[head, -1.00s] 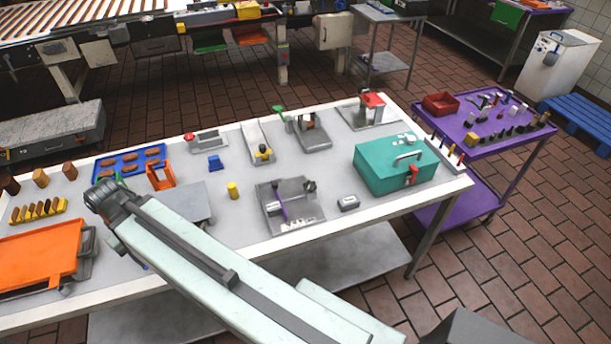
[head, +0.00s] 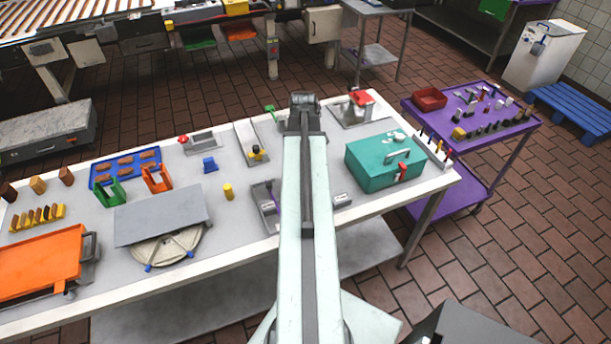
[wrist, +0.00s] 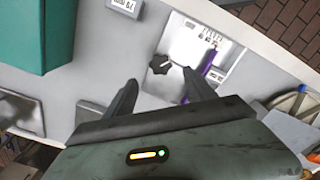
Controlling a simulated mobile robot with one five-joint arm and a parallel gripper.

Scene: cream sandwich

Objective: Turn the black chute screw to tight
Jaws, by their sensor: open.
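The black chute screw (wrist: 160,64) shows in the wrist view as a dark lobed knob on a light metal plate (wrist: 170,84). A purple lever (wrist: 213,75) and printed marks lie to its right. My gripper (wrist: 160,77) is open, its two dark fingers apart on either side below the screw in the picture. The screw appears just beyond the fingertips, between their lines; I cannot tell the height gap. In the head view the metal fixture (head: 266,207) is partly covered by my arm, which hides the screw and my gripper.
A teal box (head: 383,165) stands to the right of the fixture, with a small grey labelled block (head: 341,200) between. A yellow cylinder (head: 228,191) and a grey plate (head: 160,217) lie to the left. A purple cart (head: 470,125) stands beyond the table's right end.

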